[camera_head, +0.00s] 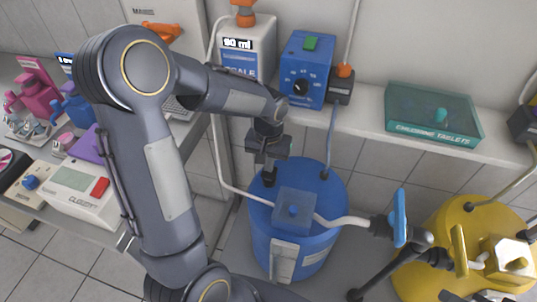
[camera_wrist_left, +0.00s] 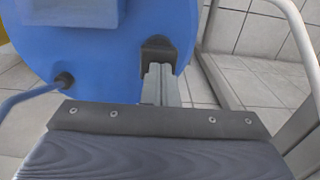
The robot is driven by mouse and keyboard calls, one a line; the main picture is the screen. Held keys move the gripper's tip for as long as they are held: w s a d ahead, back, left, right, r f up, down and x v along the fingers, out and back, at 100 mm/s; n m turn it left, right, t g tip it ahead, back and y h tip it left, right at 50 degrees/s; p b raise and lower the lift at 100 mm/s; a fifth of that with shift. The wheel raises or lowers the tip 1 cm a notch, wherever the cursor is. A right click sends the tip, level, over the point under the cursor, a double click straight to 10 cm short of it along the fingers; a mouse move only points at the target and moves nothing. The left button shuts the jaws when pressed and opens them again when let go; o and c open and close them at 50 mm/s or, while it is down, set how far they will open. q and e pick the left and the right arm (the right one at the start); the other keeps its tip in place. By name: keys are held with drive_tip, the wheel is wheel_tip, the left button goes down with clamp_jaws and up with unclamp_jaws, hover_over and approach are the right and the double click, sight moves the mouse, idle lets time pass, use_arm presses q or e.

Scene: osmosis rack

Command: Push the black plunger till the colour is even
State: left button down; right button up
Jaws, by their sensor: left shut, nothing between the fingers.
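The blue barrel (camera_head: 330,190) stands on the floor below the shelf. A black plunger (camera_head: 269,180) sits on the left part of its lid. My left gripper (camera_head: 268,167) points down right over the plunger, with its fingers shut and nothing between them. In the left wrist view the shut fingers (camera_wrist_left: 159,70) reach to the black plunger (camera_wrist_left: 158,50) on the blue barrel (camera_wrist_left: 110,50). Their tips overlap the plunger in the picture; whether they press on it I cannot tell. No colour reading of the liquid is clear. My right gripper is not in view.
A clear blue box (camera_head: 293,212) sits on the lid, with a white hose beside it. A pipe with a blue valve handle (camera_head: 399,217) runs toward the yellow barrel (camera_head: 440,222). A blue dial pump (camera_head: 304,70) and a teal tablets box (camera_head: 433,112) stand on the shelf.

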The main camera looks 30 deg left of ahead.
use_arm(q)
wheel_tip(320, 180, up, 5)
drive_tip(key=p, duration=0.3)
wheel_tip(320, 180, up, 9)
idle(0.5)
wheel_tip(320, 180, up, 5)
drive_tip(key=p, duration=0.5)
drive_tip(key=shift+d+f+p, duration=0.1)
drive_tip(key=shift+f+p, duration=0.05)
drive_tip(key=shift+p, duration=0.15)
drive_tip(key=shift+f, duration=0.1)
wheel_tip(320, 180, down, 14)
drive_tip(key=shift+r, duration=0.1)
